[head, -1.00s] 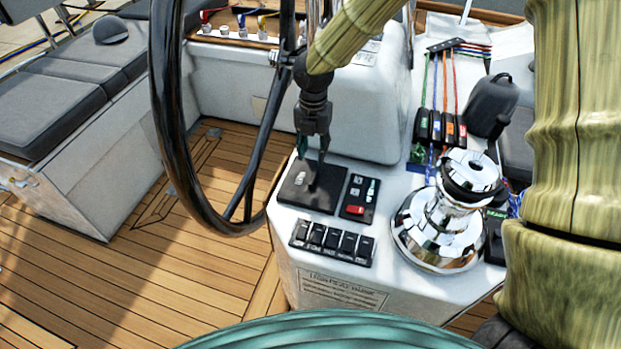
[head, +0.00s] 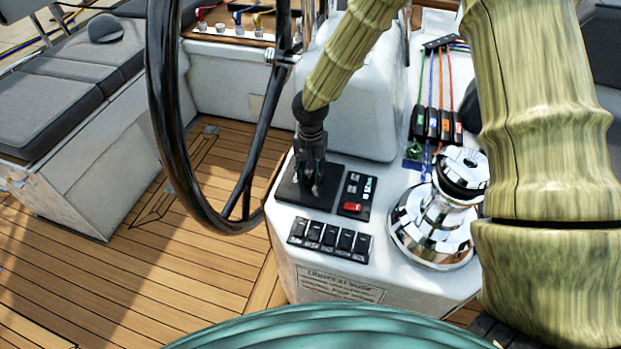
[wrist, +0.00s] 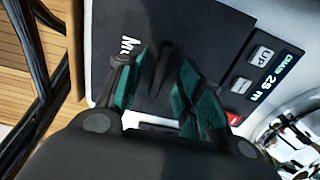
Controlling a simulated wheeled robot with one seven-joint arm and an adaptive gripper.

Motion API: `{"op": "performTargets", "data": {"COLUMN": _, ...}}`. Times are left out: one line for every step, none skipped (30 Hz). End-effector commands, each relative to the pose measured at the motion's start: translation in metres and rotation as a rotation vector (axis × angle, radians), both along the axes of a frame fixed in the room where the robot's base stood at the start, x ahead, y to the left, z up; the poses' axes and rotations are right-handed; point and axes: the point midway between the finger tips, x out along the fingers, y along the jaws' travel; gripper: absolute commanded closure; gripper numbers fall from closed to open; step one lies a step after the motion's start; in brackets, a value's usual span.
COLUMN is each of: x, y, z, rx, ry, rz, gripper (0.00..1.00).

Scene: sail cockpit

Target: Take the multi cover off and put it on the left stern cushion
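The multi cover is a flat black square plate (head: 325,200) on the white console, with "MU" lettering visible in the wrist view (wrist: 125,25). A thin dark upright grip rises from its middle, between my fingers in the wrist view. My gripper (head: 311,180) points down over the cover. Its teal-padded fingers stand apart on either side of the grip in the wrist view (wrist: 166,85), with gaps showing, so it is open. In the head view the gripper hides the cover's middle. Grey cushions (head: 45,105) lie on the white bench at the left; a dark round object rests on them.
The black steering wheel (head: 158,110) stands close left of my gripper. A display panel (head: 356,196), a switch row (head: 330,238) and a chrome winch (head: 430,225) lie around the cover. The wooden deck (head: 160,270) at the left is clear.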

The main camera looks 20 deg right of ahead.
Motion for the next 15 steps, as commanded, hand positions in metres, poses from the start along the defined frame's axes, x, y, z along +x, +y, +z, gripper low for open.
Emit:
{"op": "performTargets", "data": {"x": -0.0002, "y": 0.0001, "z": -0.0049, "rx": -0.001, "ry": 0.001, "rz": 0.001, "gripper": 0.63}}
{"op": "performTargets", "data": {"x": 0.0000, "y": 0.0001, "z": -0.0072, "rx": 0.000, "ry": 0.000, "rz": 0.000, "gripper": 0.63}}
{"op": "performTargets", "data": {"x": 0.0000, "y": 0.0001, "z": -0.0091, "rx": 0.000, "ry": 0.000, "rz": 0.000, "gripper": 0.63}}
{"op": "performTargets", "data": {"x": 0.0002, "y": 0.0000, "z": -0.0099, "rx": 0.001, "ry": -0.001, "rz": 0.000, "gripper": 0.63}}
{"op": "performTargets", "data": {"x": 0.0003, "y": -0.0001, "z": -0.0104, "rx": 0.001, "ry": -0.001, "rz": 0.000, "gripper": 0.63}}
{"op": "performTargets", "data": {"x": 0.0004, "y": -0.0001, "z": -0.0105, "rx": 0.000, "ry": -0.001, "rz": -0.001, "gripper": 0.63}}
{"op": "performTargets", "data": {"x": 0.0004, "y": -0.0001, "z": -0.0104, "rx": 0.000, "ry": -0.001, "rz": -0.001, "gripper": 0.63}}
{"op": "performTargets", "data": {"x": 0.0004, "y": -0.0001, "z": -0.0104, "rx": 0.000, "ry": -0.001, "rz": -0.001, "gripper": 0.63}}
{"op": "performTargets", "data": {"x": 0.0004, "y": -0.0001, "z": -0.0104, "rx": 0.000, "ry": -0.001, "rz": -0.001, "gripper": 0.63}}
{"op": "performTargets", "data": {"x": 0.0003, "y": -0.0001, "z": -0.0104, "rx": 0.000, "ry": -0.001, "rz": -0.001, "gripper": 0.63}}
{"op": "performTargets", "data": {"x": 0.0003, "y": -0.0001, "z": -0.0104, "rx": 0.000, "ry": -0.001, "rz": -0.001, "gripper": 0.69}}
{"op": "performTargets", "data": {"x": 0.0003, "y": -0.0001, "z": -0.0103, "rx": 0.000, "ry": -0.001, "rz": -0.001, "gripper": 0.76}}
{"op": "performTargets", "data": {"x": 0.0003, "y": -0.0001, "z": -0.0103, "rx": 0.000, "ry": -0.001, "rz": -0.001, "gripper": 0.82}}
{"op": "performTargets", "data": {"x": 0.0003, "y": -0.0001, "z": -0.0103, "rx": 0.000, "ry": -0.001, "rz": -0.001, "gripper": 0.87}}
{"op": "performTargets", "data": {"x": 0.0003, "y": -0.0001, "z": -0.0103, "rx": 0.000, "ry": -0.001, "rz": -0.001, "gripper": 0.94}}
